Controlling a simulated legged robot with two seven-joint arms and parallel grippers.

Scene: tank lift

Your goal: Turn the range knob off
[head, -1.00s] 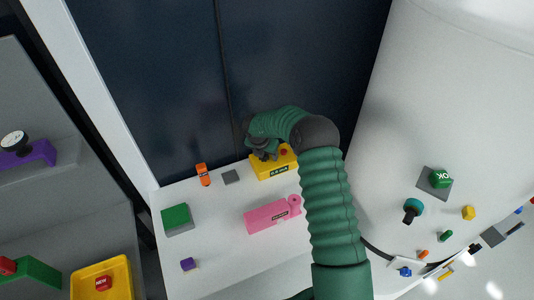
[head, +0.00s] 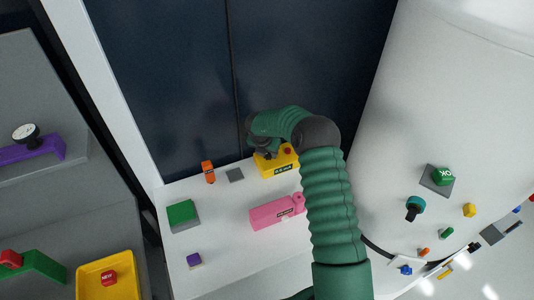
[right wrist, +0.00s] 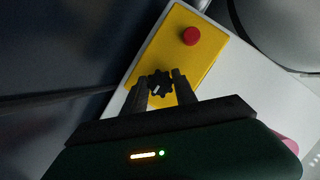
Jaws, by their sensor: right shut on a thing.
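The range knob (right wrist: 160,83) is a small black lobed knob with a pale pointer mark, on a yellow panel box. The yellow box (head: 284,167) stands at the back of the white bench; its top also shows in the right wrist view (right wrist: 187,57). My right gripper (right wrist: 161,82) is shut on the knob, one finger on each side of it. In the head view my right gripper (head: 265,148) is over the left part of the box and hides the knob there. A red button (right wrist: 191,36) sits on the same box, apart from the fingers. My left gripper is not in view.
On the white bench (head: 225,250) are a pink block (head: 277,213), a green block (head: 182,213), an orange item (head: 208,171), a grey square (head: 235,175) and a purple cube (head: 194,259). A large white tank (head: 440,110) stands close on the right. A dark wall is behind.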

